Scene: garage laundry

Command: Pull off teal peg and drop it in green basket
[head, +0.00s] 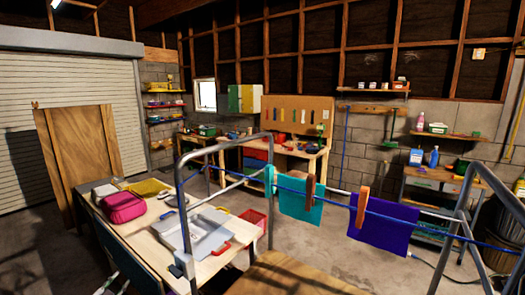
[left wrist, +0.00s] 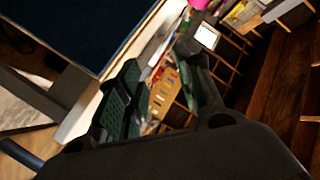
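A teal peg (head: 269,179) is clipped on the blue line in the head view, at the left end of a teal cloth (head: 302,199). My right gripper is not in view. I cannot make out a green basket.
A metal rack frame (head: 180,190) holds the line. A table (head: 215,264) at left carries a pink bag (head: 124,207) and a grey tray (head: 208,238). A red basket (head: 254,218) stands behind it. Workbenches line the back wall; concrete floor lies between.

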